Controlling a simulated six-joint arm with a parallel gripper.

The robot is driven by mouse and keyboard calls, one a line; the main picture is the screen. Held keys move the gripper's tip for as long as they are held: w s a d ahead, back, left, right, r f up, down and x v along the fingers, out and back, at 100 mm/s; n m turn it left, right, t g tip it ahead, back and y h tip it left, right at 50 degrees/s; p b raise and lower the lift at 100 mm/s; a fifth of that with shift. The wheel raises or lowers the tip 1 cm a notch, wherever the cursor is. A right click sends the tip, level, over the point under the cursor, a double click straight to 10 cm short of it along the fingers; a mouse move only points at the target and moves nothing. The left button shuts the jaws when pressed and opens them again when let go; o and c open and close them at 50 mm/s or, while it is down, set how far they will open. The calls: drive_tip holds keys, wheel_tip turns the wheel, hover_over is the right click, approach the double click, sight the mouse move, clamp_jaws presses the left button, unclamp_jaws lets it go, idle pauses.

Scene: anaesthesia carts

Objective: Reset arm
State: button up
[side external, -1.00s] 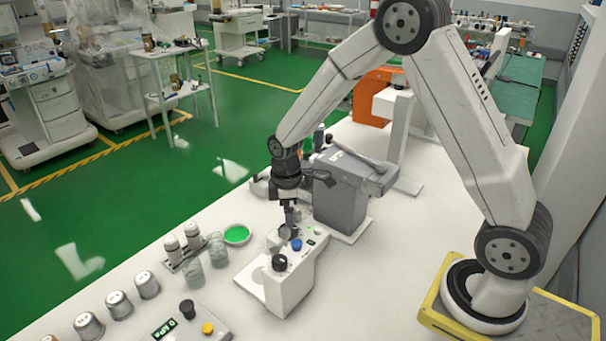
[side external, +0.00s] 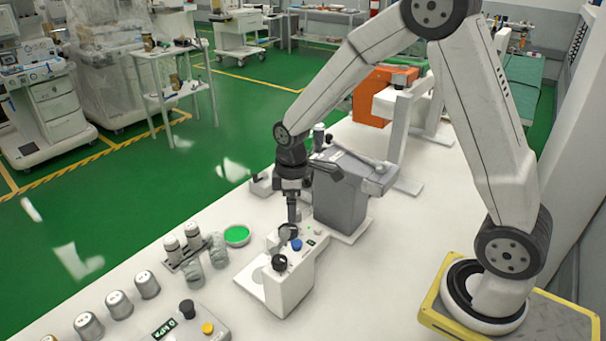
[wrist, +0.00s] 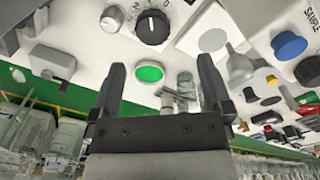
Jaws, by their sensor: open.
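My gripper (side external: 292,212) points down above the back end of a white device (side external: 290,285) with black and blue knobs. In the wrist view my gripper (wrist: 160,75) has its two dark fingers wide apart, with nothing held between them. A black dial (wrist: 152,27) with number marks shows beyond the fingers, and a green dish (wrist: 149,73) appears between them. In the side view a black knob (side external: 279,262) and a blue knob (side external: 296,245) sit on the device. I cannot tell the exact gap between the fingertips and the device.
A grey box unit (side external: 341,195) stands close to the right of my gripper. The green dish (side external: 237,235), clear jars (side external: 193,273), several metal cups (side external: 147,285) and a panel with a yellow knob (side external: 207,328) are on the white table.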

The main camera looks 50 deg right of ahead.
drive_tip(key=s+a+r+m+t, duration=0.2)
drive_tip(key=s+m, duration=0.5)
drive_tip(key=s, duration=0.6)
drive_tip(key=shift+r+m, duration=0.2)
drive_tip(key=shift+m, duration=0.2)
